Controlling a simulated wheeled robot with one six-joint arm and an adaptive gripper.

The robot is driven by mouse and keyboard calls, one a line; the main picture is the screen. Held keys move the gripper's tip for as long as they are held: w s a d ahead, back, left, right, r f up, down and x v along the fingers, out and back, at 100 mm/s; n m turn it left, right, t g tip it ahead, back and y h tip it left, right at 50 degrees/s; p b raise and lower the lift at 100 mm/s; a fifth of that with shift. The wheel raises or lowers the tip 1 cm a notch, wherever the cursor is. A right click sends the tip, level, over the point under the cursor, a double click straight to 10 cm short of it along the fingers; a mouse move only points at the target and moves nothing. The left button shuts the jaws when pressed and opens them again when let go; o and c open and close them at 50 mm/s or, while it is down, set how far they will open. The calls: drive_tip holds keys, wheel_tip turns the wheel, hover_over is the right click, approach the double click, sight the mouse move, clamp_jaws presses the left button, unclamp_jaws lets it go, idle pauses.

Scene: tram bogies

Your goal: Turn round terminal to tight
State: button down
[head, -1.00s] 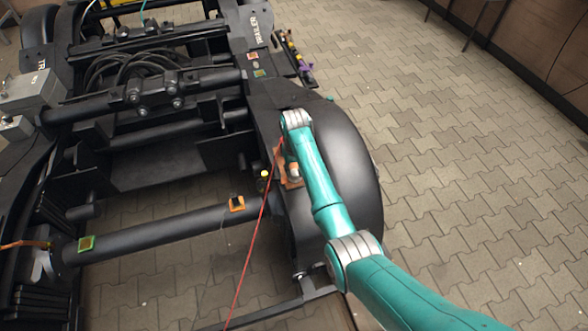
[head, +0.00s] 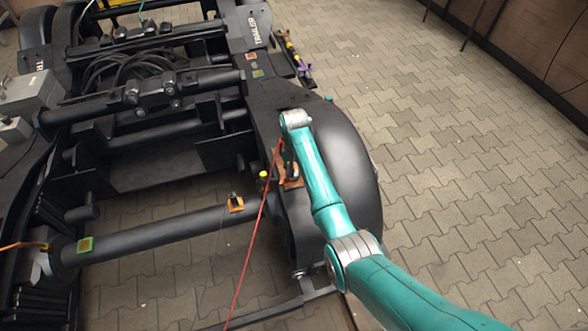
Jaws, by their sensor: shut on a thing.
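The copper-coloured terminal plate (head: 291,184) sits on the black bogie frame, beside the dark rounded wheel cover. A red cable (head: 262,205) runs up to it from the lower left. My gripper (head: 290,168) is at the plate, small, dark and mostly hidden by my teal arm. It is shut on the round terminal there. The terminal itself, the fingertips and their exact contact are hidden, so I cannot tell how tight it sits.
A yellow-topped knob (head: 264,175) stands just left of the plate. The paved floor (head: 460,180) to the right is clear.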

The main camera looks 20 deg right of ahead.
drive_tip(key=c, duration=0.8)
unclamp_jaws()
drive_tip(key=shift+o, duration=0.2)
wheel_tip(320, 180, up, 12)
